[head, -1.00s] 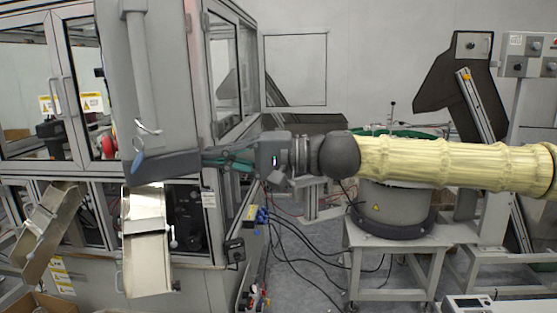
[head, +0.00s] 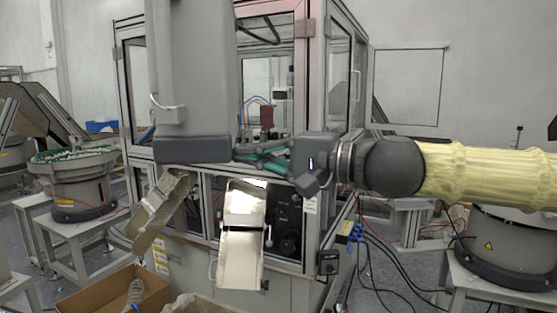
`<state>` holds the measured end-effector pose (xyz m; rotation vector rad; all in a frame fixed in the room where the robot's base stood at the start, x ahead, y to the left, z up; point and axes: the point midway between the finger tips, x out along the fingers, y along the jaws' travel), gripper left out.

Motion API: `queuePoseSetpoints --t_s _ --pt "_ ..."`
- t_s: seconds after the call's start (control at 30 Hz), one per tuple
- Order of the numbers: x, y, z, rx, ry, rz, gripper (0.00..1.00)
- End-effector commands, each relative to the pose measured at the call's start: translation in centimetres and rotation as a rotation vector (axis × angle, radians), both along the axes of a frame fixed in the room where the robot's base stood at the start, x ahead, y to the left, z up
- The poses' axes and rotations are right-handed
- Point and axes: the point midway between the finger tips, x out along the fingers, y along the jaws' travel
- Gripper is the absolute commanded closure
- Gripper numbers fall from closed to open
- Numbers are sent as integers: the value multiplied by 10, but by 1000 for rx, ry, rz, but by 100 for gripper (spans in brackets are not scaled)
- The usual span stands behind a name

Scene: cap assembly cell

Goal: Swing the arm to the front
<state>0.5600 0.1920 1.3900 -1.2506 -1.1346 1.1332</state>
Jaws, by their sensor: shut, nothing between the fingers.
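My gripper (head: 243,156) is in the middle of the head view, at the end of my arm, which reaches in from the right edge. Its green-and-dark fingers point left and are shut with nothing between them. It shows in front of the glazed machine cabinet (head: 340,100), above the right metal chute (head: 242,262). A gap to the cabinet cannot be judged from this view. The grey block left of the fingertips overlaps or lies close to them in the picture.
A second metal chute (head: 155,217) slopes down to the left, above an open cardboard box (head: 85,297). Bowl feeders stand on tables at the left (head: 82,190) and right (head: 505,245). Cables hang beside the cabinet's right side.

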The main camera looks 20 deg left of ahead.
Motion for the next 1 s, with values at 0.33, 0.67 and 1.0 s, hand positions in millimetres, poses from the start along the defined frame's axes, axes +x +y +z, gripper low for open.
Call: queuePoseSetpoints --t_s 0.33,0.67,1.0 --pt "-5 4 1 0 0 6 100" --pt "0 -9 1 2 -1 5 100" --pt "-6 -57 -1 3 -2 13 100"
